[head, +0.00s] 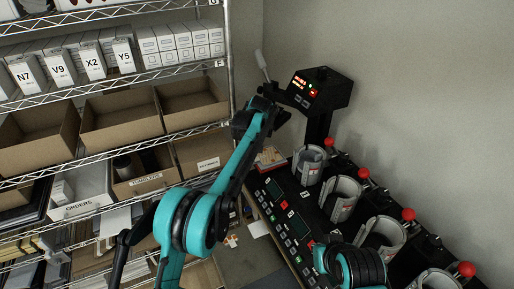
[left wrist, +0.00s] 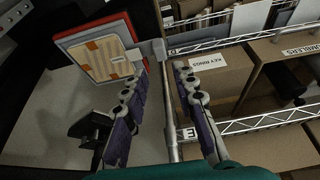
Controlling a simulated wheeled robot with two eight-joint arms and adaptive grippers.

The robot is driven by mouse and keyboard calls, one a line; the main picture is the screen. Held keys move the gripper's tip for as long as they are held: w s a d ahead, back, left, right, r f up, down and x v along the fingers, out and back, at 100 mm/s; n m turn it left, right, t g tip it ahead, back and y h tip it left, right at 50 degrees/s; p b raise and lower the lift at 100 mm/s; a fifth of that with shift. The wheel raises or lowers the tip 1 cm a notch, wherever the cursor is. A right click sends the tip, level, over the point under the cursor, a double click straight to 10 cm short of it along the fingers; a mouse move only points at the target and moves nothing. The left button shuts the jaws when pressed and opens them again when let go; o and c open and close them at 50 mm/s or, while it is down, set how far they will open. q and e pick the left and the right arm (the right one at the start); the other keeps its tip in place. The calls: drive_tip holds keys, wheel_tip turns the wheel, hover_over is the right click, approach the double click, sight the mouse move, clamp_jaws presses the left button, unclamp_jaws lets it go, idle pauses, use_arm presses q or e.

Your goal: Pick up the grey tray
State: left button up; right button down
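In the head view the tan and red contents show beside the press bench, partly behind my left arm; the tray itself is hard to make out there. My left gripper (left wrist: 160,72) is open and empty. Its left finger overlaps the tray's near right corner in the picture; contact cannot be told. In the head view its fingers cannot be made out. My right arm shows at the bottom, but its gripper is out of frame.
A metal shelf post (left wrist: 168,100) stands between my left fingers in the picture. A wire rack with cardboard boxes (head: 122,120) fills the left. The black press (head: 322,90) and bench with several grey mug clamps (head: 343,198) and red knobs stand to the right.

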use_arm(q)
drive_tip(key=shift+p+x, duration=0.55)
drive_tip(key=shift+x, duration=3.6)
drive_tip(key=shift+c, duration=0.3)
clamp_jaws()
